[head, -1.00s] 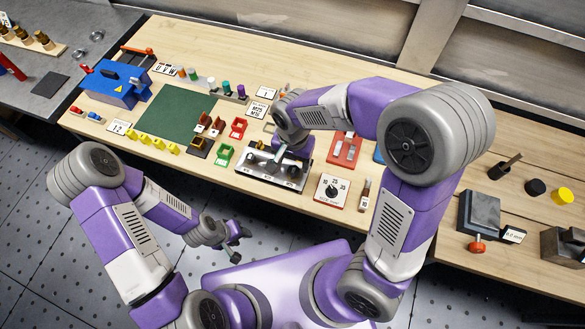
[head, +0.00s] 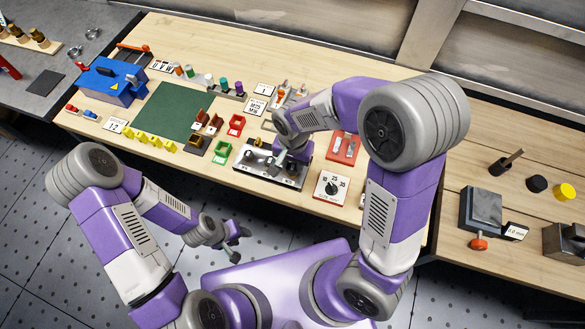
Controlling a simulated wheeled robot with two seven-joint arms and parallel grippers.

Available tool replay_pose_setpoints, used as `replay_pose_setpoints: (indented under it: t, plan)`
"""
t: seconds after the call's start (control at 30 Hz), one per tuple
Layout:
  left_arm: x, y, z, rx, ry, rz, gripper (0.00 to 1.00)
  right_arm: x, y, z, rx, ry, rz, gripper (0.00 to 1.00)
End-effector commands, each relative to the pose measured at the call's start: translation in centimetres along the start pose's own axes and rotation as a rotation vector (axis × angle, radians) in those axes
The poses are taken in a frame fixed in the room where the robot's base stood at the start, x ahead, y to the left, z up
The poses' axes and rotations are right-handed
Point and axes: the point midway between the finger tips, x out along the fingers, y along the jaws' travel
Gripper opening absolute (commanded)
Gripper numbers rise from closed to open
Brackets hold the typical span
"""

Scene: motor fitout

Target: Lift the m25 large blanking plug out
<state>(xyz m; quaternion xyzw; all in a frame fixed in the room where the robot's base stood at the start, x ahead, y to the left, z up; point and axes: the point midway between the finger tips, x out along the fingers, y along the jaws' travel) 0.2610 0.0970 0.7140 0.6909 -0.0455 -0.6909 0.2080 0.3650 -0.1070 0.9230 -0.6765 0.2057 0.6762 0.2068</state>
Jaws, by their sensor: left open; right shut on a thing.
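The silver plate with dark round fittings (head: 243,166) lies near the table's front edge. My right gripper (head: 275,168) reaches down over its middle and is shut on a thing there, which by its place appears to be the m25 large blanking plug. The plug itself is hidden by the fingers, so I cannot tell whether it is seated or raised. My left gripper (head: 236,243) is open and empty, in front of the table and below its edge, well away from the plate.
Left of the plate are a green tray (head: 221,150), a red tray (head: 236,125) and a green mat (head: 178,112). To the right are a white dial card (head: 331,188) and a red holder (head: 344,148). A label card (head: 255,105) stands behind. The mat is clear.

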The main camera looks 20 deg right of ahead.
Motion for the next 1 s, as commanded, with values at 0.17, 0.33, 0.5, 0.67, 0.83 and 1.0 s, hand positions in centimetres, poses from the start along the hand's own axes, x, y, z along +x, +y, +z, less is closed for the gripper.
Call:
replay_pose_setpoints:
  t: [0.17, 0.33, 0.5, 0.67, 0.83, 1.0]
  plan:
    - [0.0, 0.0, 0.0, 0.0, 0.0, 0.0, 0.43, -0.1, 0.0, 0.0, 0.0, 0.0, -0.001, 0.05]
    - [-0.5, 0.2, 0.0, 0.0, 0.0, 0.0, 0.43, -1.6, -0.1, -0.1, 0.0, 0.002, -0.004, 0.05]
    - [-1.5, 0.6, 0.1, 0.0, 0.0, 0.0, 0.43, -5.1, -0.1, 0.0, 0.0, 0.003, -0.005, 0.05]
    - [-2.2, 0.8, 0.1, 0.0, 0.0, 0.0, 0.43, -8.1, -0.1, 0.0, -0.001, 0.002, -0.004, 0.05]
    - [-2.5, 0.9, 0.1, 0.0, 0.0, 0.0, 0.43, -9.8, -0.1, 0.0, 0.0, 0.001, -0.001, 0.05]
    - [-2.5, 0.9, 0.1, 0.0, 0.0, 0.0, 0.43, -10.1, 0.0, 0.0, 0.0, 0.0, 0.0, 0.05]
